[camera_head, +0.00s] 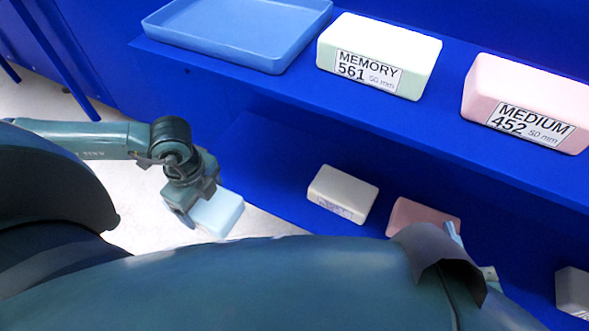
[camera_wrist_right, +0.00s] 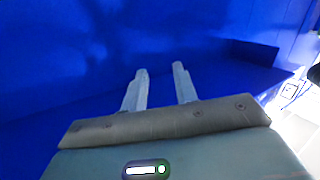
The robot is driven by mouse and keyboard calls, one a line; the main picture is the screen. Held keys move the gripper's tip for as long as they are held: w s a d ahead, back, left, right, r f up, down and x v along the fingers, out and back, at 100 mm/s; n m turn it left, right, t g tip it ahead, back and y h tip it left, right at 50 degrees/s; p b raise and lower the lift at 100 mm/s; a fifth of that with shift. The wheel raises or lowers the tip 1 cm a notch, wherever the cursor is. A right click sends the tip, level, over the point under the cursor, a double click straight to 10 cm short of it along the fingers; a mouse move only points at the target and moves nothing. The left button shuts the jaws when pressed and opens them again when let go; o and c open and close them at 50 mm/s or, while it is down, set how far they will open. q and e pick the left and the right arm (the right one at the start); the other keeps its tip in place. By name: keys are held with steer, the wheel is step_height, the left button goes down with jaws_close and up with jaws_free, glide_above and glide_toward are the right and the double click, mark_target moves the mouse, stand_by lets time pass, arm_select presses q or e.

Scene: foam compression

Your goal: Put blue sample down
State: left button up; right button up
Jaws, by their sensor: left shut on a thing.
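The blue sample (camera_head: 219,213), a pale blue foam block, is in my left gripper (camera_head: 195,200) in the head view. The left gripper is shut on it and holds it over the light floor, left of the blue shelves. A blue tray (camera_head: 215,47) lies on the upper shelf at the top left; its visible inside is empty. My right gripper (camera_wrist_right: 159,71) is open in the right wrist view, with its two fingers apart and nothing between them.
On the upper blue shelf (camera_head: 285,82) stand a whitish block labelled MEMORY 561 (camera_head: 385,40) and a pink block labelled MEDIUM 452 (camera_head: 530,95). On the lower shelf (camera_head: 270,150) are a cream block (camera_head: 345,190), a reddish block (camera_head: 425,212) and a grey block (camera_head: 573,290).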

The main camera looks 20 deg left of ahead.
arm_select(q)
steer(key=w+b, duration=0.1)
steer(key=w, duration=0.5)
steer(key=w+d+f+b, duration=0.1)
steer(key=w, duration=0.6)
steer(key=w+b, duration=0.2)
steer(key=w, duration=0.4)
steer(key=shift+w+d+f, duration=0.2)
steer(key=shift+d, duration=0.05)
steer(key=shift+f, duration=0.45)
step_height(320, 180, down, 5)
steer(key=b, duration=0.2)
steer(key=shift+r+b, duration=0.1)
steer(key=shift+b, duration=0.3)
steer(key=shift+w, duration=0.2)
steer(key=o, duration=1)
steer(key=shift+c, duration=0.2)
arm_select(e)
steer(key=a+t+y, duration=0.2)
steer(key=shift+s+r+n+y, duration=0.1)
steer(key=shift+n+y, duration=0.2)
steer(key=shift+n, duration=0.1)
